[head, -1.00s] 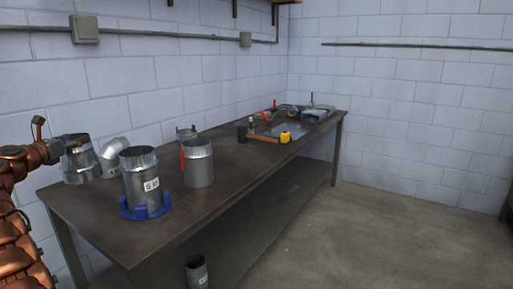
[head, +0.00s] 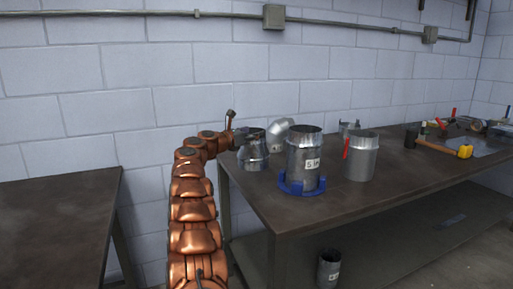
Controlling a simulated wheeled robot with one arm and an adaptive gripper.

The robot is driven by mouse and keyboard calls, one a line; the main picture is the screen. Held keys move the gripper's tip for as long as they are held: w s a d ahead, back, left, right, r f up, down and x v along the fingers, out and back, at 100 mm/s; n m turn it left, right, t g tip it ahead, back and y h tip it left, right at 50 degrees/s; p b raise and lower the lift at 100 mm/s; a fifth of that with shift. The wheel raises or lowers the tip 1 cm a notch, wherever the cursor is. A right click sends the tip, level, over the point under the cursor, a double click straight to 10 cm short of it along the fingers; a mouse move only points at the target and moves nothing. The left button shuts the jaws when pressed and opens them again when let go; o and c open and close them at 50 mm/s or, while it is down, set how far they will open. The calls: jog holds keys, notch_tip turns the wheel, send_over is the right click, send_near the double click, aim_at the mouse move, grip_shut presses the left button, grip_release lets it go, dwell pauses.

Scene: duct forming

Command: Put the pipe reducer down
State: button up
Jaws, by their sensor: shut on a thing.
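The pipe reducer (head: 254,154) is a grey metal piece, wider at the bottom, at the left end of the dark workbench (head: 330,206). My copper-coloured arm reaches up to it from the bottom of the head view. My gripper (head: 246,133) is shut on the reducer's upper rim, and its fingertips are small and partly hidden. The reducer looks upright. I cannot tell whether its base touches the bench top.
A metal elbow (head: 281,134) stands just behind the reducer. A labelled cylinder (head: 304,152) in a blue ring base (head: 302,187) and another cylinder (head: 361,158) stand to the right. Tools, including a yellow-ended hammer (head: 464,152), lie farther right. A second table (head: 60,215) at left is bare.

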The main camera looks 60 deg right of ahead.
jog(key=shift+f+b, duration=0.6)
jog(key=shift+f, duration=1.55)
jog(key=o, duration=1.6)
jog(key=shift+o, duration=0.2)
jog(key=shift+a, duration=0.1)
jog(key=w+a+b, duration=0.2)
jog(key=a, duration=0.9)
jog(key=shift+w+a+b, duration=0.15)
jog(key=shift+a+b, duration=0.15)
jog(key=shift+a, duration=0.05)
